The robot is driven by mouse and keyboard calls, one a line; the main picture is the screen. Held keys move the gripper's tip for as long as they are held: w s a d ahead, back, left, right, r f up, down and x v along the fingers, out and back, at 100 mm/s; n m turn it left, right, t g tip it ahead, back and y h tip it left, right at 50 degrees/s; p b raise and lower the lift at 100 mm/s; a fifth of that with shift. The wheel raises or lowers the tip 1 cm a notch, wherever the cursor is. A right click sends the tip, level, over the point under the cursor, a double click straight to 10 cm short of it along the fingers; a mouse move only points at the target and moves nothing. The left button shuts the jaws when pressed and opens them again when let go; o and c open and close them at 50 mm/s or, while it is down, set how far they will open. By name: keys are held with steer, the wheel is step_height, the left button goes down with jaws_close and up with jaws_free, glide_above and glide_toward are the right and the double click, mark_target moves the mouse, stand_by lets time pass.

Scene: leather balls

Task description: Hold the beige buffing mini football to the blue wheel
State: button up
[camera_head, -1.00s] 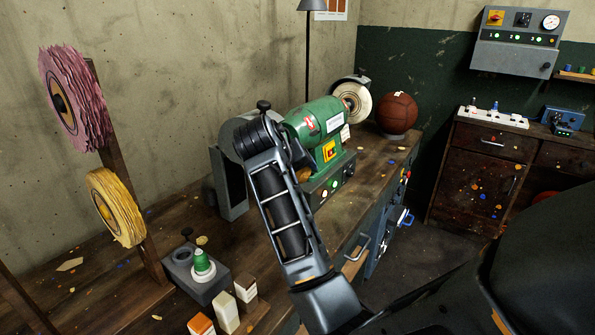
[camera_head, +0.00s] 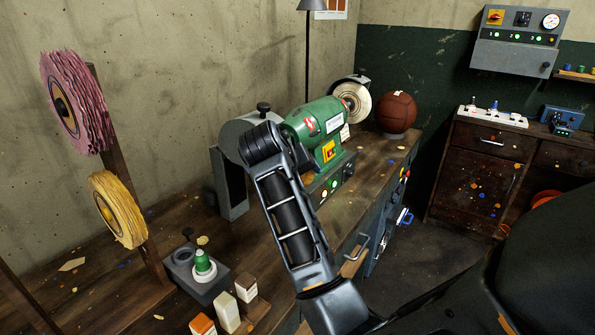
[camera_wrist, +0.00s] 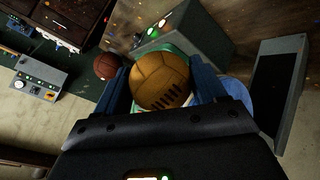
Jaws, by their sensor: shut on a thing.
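The beige mini football (camera_wrist: 160,80), tan with dark slots on its near side, sits between the two blue fingers of my gripper (camera_wrist: 163,84) in the wrist view. The gripper is shut on it. The blue wheel (camera_wrist: 238,91) shows partly behind the right finger, just right of the ball. I cannot tell whether ball and wheel touch. In the head view my arm hides the ball, the gripper and the blue wheel, in front of the green grinder (camera_head: 313,122).
A white wheel (camera_head: 354,99) is on the grinder's far end, with a brown ball (camera_head: 396,113) on a stand beside it. Pink (camera_head: 75,103) and yellow (camera_head: 117,209) wheels stand at left. A grey block with a green-capped bottle (camera_head: 204,264) and small boxes are at the bench front.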

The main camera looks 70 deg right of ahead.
steer(key=shift+s+a+f+p, duration=0.2)
steer(key=shift+s+p, duration=0.1)
steer(key=shift+s, duration=0.65)
steer(key=shift+s+a+f+p, duration=0.1)
steer(key=shift+s+a+p, duration=0.2)
steer(key=shift+s, duration=0.6)
steer(key=shift+s+a+f+p, duration=0.15)
steer(key=shift+s+p, duration=0.15)
steer(key=shift+s, duration=0.65)
